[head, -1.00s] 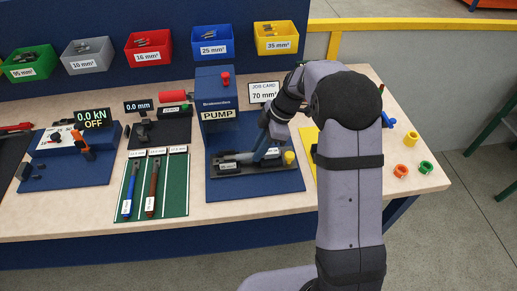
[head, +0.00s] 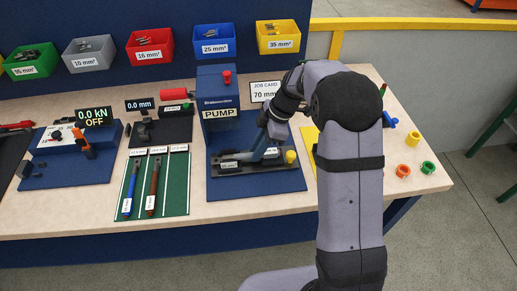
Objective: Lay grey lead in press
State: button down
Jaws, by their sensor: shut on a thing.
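The press (head: 221,98) is a blue stand marked PUMP, with a red knob on top and a dark bed (head: 288,180) at its foot. My gripper (head: 262,150) reaches down over this bed from the right and is shut on the grey lead (head: 240,157). The lead shows only as a small grey length low in the press, partly hidden by my gripper. I cannot tell whether it touches the bed. A blue lead (head: 128,190) and a brown lead (head: 153,188) lie on the green rack (head: 180,198), whose third slot is empty.
A yellow knob (head: 290,156) stands at the bed's right end. A job card (head: 264,91) reading 70 mm² is behind my wrist. Labelled bins (head: 213,45) line the back. A crimp-force unit (head: 70,145) is at left. Coloured rings (head: 428,167) lie at right.

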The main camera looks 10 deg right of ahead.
jog(key=c, duration=1.6)
grip_release()
jog(key=shift+o, duration=0.2)
jog(key=shift+b+v, duration=1.1)
jog(key=shift+v, duration=2.6)
jog(key=shift+s+f+m, duration=0.2)
jog(key=shift+s+m, duration=0.3)
jog(key=shift+s, duration=0.1)
jog(key=s+f+m, duration=0.1)
jog(key=s+m, duration=0.2)
jog(key=s+d+f+m+h, duration=0.1)
jog(key=s+m, duration=0.1)
jog(key=s, duration=0.2)
jog(key=s+d+f+m+h, duration=0.1)
jog(key=s+m, duration=0.2)
jog(key=shift+s+d+f+m, duration=0.15)
jog(key=shift+s+m, duration=0.15)
jog(key=s+d+f+m+h, duration=0.1)
jog(key=s+f+m, duration=0.1)
jog(key=s+m, duration=0.2)
jog(key=s+d+f+m+h, duration=0.1)
jog(key=s+m, duration=0.3)
jog(key=s, duration=0.4)
jog(key=shift+d+f, duration=0.25)
jog(key=shift+f, duration=0.5)
